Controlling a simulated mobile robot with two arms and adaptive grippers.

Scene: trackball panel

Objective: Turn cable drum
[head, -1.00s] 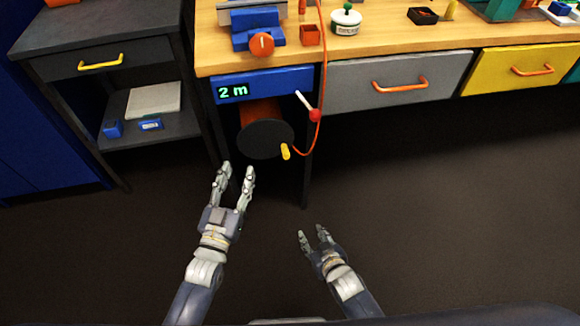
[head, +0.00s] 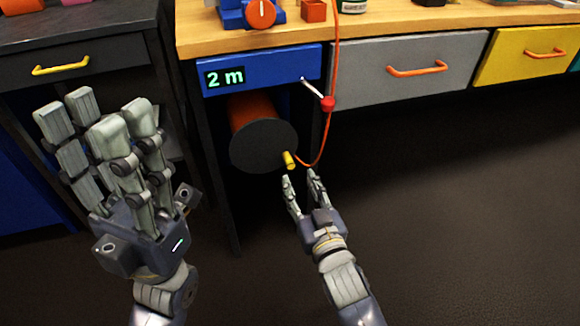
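The cable drum (head: 264,146) hangs under the workbench, with a dark round face and an orange-red body behind it. Its yellow crank handle (head: 288,159) sticks out at the lower right of the face. An orange cable (head: 324,140) loops from the drum up past a red-knobbed lever (head: 327,103). A blue panel above shows "2 m" (head: 225,78). My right gripper (head: 301,178) is open just below the yellow handle, its fingertips close to it; I cannot tell whether they touch. My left gripper (head: 98,112) is raised close to the camera at the left, open and empty.
The wooden workbench (head: 420,24) runs across the top, with a grey drawer (head: 408,73) and a yellow drawer (head: 530,55). A dark cabinet (head: 110,50) stands at the left behind my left gripper. The floor at the right is clear.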

